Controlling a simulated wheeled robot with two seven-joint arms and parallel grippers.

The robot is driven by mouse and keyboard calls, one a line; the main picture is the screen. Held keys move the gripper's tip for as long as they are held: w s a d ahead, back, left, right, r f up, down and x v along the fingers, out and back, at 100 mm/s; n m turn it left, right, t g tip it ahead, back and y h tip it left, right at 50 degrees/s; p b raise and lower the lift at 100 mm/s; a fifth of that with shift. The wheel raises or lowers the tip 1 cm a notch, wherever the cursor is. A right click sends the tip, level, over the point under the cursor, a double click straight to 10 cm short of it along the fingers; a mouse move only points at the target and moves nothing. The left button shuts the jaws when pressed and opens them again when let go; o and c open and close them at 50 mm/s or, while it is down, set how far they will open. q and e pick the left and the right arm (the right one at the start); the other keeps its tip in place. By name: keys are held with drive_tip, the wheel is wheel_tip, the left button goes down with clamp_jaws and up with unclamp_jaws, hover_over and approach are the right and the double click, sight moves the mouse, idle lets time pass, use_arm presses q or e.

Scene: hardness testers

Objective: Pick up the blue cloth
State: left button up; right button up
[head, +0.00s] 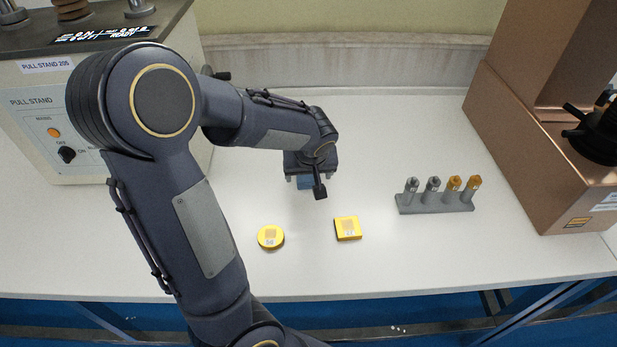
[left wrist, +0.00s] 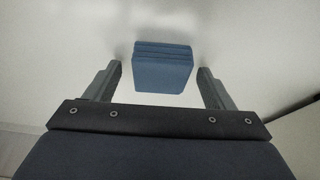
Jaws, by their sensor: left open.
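The blue cloth (left wrist: 162,68) is a folded stack lying on the white table. In the left wrist view it lies between and a little beyond the two fingers of my left gripper (left wrist: 160,82). The fingers are open, with a gap on each side of the cloth. In the head view my left gripper (head: 306,182) points down over the cloth (head: 306,183), which is mostly hidden beneath it. My right gripper is not in view.
A round yellow block (head: 271,237) and a square yellow block (head: 348,228) lie nearer the front edge. A grey rack (head: 435,203) with several indenters stands to the right. A pull stand (head: 50,125) is at left, a copper-coloured machine (head: 540,150) at right.

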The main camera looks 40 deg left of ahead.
use_arm(q)
drive_tip(key=c, duration=1)
drive_tip(key=shift+c, duration=0.2)
drive_tip(key=shift+r, duration=0.1)
drive_tip(key=shift+r, duration=0.5)
wheel_tip(320, 180, up, 2)
drive_tip(key=shift+r+p, duration=0.25)
drive_tip(key=shift+p, duration=0.2)
drive_tip(key=s+d+r, duration=0.8)
drive_tip(key=s+r, duration=0.1)
drive_tip(key=s, duration=0.2)
drive_tip(key=shift+s+r+p, duration=0.2)
drive_tip(key=shift+s+p, duration=0.05)
drive_tip(key=shift+p, duration=0.15)
drive_tip(key=shift+d, duration=0.1)
